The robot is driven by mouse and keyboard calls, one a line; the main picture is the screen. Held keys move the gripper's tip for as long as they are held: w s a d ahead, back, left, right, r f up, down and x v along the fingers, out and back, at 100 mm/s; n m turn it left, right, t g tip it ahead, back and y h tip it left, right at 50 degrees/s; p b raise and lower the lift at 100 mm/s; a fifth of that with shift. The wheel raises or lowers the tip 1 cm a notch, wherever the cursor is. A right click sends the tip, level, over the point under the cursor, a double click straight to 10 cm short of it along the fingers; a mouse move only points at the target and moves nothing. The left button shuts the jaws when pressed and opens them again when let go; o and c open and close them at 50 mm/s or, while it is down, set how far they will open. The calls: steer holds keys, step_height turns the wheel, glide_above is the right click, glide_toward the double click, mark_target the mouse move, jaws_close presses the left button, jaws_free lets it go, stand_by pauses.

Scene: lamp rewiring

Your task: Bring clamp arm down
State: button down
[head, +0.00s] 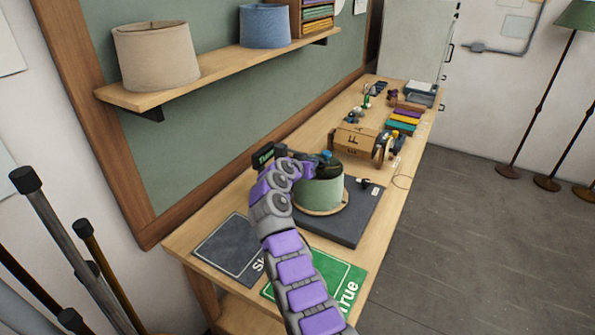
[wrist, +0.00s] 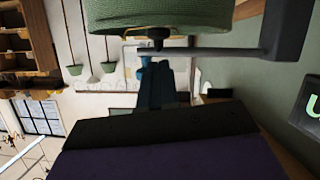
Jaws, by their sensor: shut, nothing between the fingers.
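The green drum-shaped lamp part (head: 320,190) stands on a round wooden base on the dark work plate (head: 352,226). In the wrist view, which is upside down, the drum (wrist: 160,14) fills the top. The grey clamp arm (wrist: 222,53) reaches across above the drum from a thick grey post (wrist: 287,35). Its black pad (wrist: 156,38) points at the drum and looks close to or against it; I cannot tell which. My gripper (wrist: 148,66) is shut and empty by the arm's free end. In the head view, my gripper (head: 326,160) is over the drum.
A cardboard box (head: 353,139) and small parts stand farther along the bench. A dark mat (head: 230,247) and a green mat (head: 322,280) lie at the near end. A shelf with lampshades (head: 155,55) hangs at left. Open floor (head: 470,240) is at right.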

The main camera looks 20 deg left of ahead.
steer(key=d+b+v, duration=0.1)
steer(key=b+v, duration=0.1)
steer(key=v, duration=0.7)
steer(key=shift+d+r, duration=0.25)
steer(key=shift+d, duration=0.15)
steer(key=shift+s+a+f, duration=0.1)
steer(key=shift+a, duration=0.1)
